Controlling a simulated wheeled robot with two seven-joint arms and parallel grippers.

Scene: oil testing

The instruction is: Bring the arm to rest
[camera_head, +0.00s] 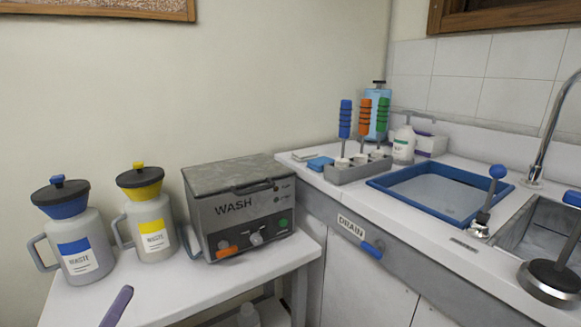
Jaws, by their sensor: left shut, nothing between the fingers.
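My left gripper (117,304) shows only as a slim purple-grey tip at the bottom edge, left of centre. It is shut and holds nothing. It is in front of the white side table (180,300), below the two waste jugs in the picture, and no object is seen touching it. The rest of the left arm is out of the picture. My right gripper is not in view.
Waste jugs with blue (75,235) and yellow (148,222) lids stand beside the grey wash box (240,210). The counter at right holds a rack (357,170) of coloured-handled tools, a blue-rimmed tray (440,192), a sink (550,238) and blue-knobbed levers (497,172). The table's front is clear.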

